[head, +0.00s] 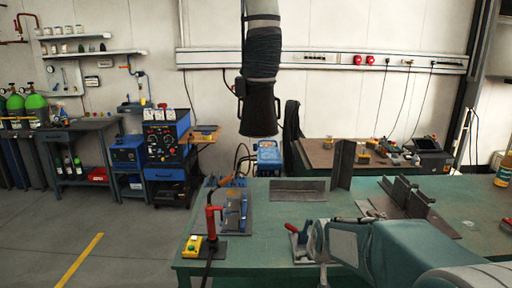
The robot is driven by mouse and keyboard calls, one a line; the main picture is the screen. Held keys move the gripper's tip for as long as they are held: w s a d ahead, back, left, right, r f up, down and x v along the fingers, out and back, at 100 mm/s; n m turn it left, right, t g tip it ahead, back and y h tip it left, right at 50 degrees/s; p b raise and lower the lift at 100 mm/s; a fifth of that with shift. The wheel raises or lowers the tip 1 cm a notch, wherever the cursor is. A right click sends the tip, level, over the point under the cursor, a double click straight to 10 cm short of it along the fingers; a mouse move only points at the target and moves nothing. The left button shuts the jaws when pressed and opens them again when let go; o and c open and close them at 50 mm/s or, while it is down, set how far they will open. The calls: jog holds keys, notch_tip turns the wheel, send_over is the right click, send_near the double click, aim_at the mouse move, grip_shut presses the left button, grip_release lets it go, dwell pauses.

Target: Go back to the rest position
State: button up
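My arm (405,252) reaches in from the lower right corner over the front of the green worktable (262,254). Its far end, around my gripper (316,242), lies close beside a red-handled clamp (297,231) in the picture. The fingers cannot be made out, so I cannot tell whether they are open or shut. I see no held object. Whether the arm touches the table or the clamp is not clear, and it hides part of the table's front right.
A welding torch (212,222) stands beside a yellow button box (193,245) at the table's left. Steel plates (343,165) and a dark fixture (408,195) stand at the back and right. A black extraction hose (260,95) hangs above. Floor at left is clear.

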jog(key=s+r, duration=0.4)
jog(key=s, duration=1)
jog(key=s+r+g, duration=0.1)
jog(key=s+r, duration=0.3)
jog(key=s, duration=1)
jog(key=shift+d, duration=0.2)
jog(key=shift+s, duration=0.1)
